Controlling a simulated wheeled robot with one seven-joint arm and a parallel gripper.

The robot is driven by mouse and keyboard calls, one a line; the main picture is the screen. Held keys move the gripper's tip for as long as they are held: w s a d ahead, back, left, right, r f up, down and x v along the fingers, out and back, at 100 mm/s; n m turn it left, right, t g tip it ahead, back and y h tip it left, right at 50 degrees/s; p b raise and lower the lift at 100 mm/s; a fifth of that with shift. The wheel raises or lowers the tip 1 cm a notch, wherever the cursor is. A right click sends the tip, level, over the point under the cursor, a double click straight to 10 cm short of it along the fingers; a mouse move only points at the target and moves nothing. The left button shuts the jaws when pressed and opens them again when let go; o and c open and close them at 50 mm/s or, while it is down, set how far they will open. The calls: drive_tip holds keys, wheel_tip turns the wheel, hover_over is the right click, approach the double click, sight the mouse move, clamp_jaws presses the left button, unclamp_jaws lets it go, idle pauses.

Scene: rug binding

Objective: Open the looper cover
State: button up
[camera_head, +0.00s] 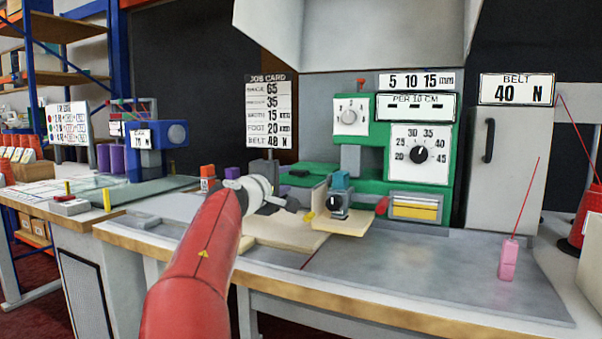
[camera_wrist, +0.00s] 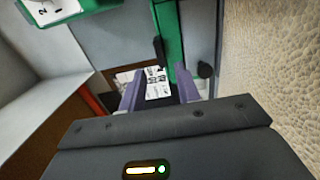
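The green binding machine (camera_head: 372,160) stands on the bench in the head view, with dials on its front. I cannot tell for certain which part is the looper cover. A grey-framed panel with yellow stripes (camera_head: 415,207) is low on the machine's right, and a red knob (camera_head: 382,206) is beside it. My gripper (camera_head: 285,203) is left of the machine's front, above the beige rug piece (camera_head: 290,232). In the wrist view my gripper (camera_wrist: 158,88) has its two fingers apart with nothing held. A printed white card (camera_wrist: 157,82) shows behind the gap.
A black and teal part (camera_head: 340,195) stands on the beige piece close right of my gripper. The grey bench top (camera_head: 430,265) is clear at front right, up to a pink block with a red rod (camera_head: 508,260). A grey cabinet (camera_head: 507,165) stands right of the machine.

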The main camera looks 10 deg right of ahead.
sight(296, 174)
drive_tip(key=p+x, duration=0.1)
drive_tip(key=x, duration=0.4)
drive_tip(key=shift+w+d+r+p, duration=0.1)
drive_tip(key=shift+w+d+p, duration=0.2)
drive_tip(key=shift+d+p, duration=0.1)
drive_tip(key=shift+w+d, duration=0.25)
drive_tip(key=shift+w, duration=0.25)
clamp_jaws()
